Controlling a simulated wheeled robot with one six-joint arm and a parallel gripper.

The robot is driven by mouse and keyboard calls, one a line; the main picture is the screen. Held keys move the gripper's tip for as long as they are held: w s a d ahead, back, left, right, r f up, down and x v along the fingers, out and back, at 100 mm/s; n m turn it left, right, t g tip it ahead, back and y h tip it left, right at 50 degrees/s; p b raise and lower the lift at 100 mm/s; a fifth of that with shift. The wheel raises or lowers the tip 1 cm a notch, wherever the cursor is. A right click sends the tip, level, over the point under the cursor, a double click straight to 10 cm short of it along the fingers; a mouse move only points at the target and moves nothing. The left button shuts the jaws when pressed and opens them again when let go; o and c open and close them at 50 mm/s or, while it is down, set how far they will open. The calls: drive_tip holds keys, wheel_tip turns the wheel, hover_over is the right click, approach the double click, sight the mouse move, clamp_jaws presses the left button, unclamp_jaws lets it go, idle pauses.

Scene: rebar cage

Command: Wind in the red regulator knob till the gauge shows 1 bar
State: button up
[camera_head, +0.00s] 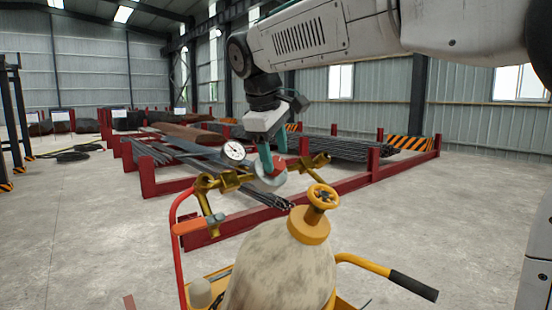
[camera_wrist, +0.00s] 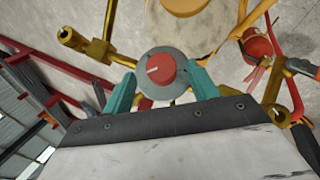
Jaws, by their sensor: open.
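The red regulator knob (camera_head: 279,169) sits on a round grey regulator body beside the brass fittings. In the wrist view the knob (camera_wrist: 161,68) faces me with a pale mark across its face. My gripper (camera_head: 267,160) is over the knob from above. Its teal fingers (camera_wrist: 160,75) stand apart, one on each side of the knob and grey body, with a gap to the red part; whether they touch the body I cannot tell. The white round gauge (camera_head: 234,151) stands left of the regulator; its needle is too small to read. The gauge does not show clearly in the wrist view.
A mottled gas cylinder (camera_head: 279,270) with a yellow handwheel (camera_head: 322,196) stands close to the regulator, on a yellow trolley with a black-gripped handle (camera_head: 413,285). Brass fittings (camera_head: 229,181) flank the knob. Red racks of rebar (camera_head: 360,150) lie behind. Concrete floor is clear at left and right.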

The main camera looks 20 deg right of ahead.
drive_tip(key=shift+x, duration=0.95)
drive_tip(key=c, duration=1)
drive_tip(key=shift+d+m, duration=0.1)
drive_tip(key=shift+m, duration=0.2)
drive_tip(key=shift+g+y, duration=0.3)
drive_tip(key=o, duration=1)
